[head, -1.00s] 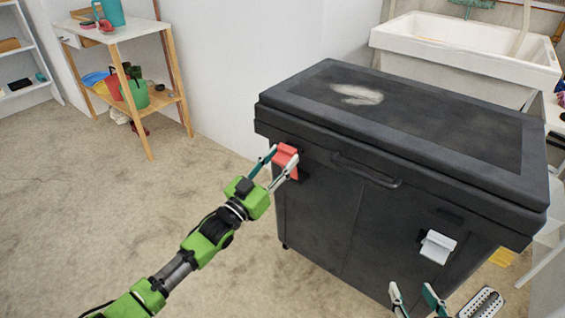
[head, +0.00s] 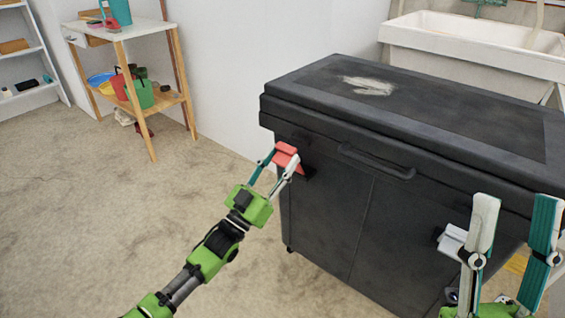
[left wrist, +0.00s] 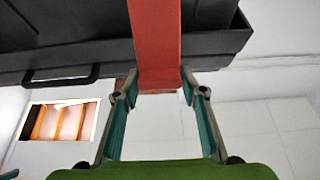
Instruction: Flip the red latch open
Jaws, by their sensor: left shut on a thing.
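The red latch (head: 287,149) is on the upper left front of a black lidded chest (head: 330,215). Its lower part stands out at a slant from the chest front. My left gripper (head: 280,160) is shut on the red latch, a finger on each side. In the left wrist view the red latch (left wrist: 158,45) runs down from the black chest to between the fingers of my left gripper (left wrist: 158,92). My right gripper (head: 517,200) is open and empty in front of the chest's right side, fingers pointing up.
A white latch (head: 453,240) on the chest's right front is partly hidden by my right gripper. A dark handle (head: 376,163) lies between the latches. A wooden shelf stand (head: 128,35) is at the left, a white sink (head: 470,45) behind. The floor at left is clear.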

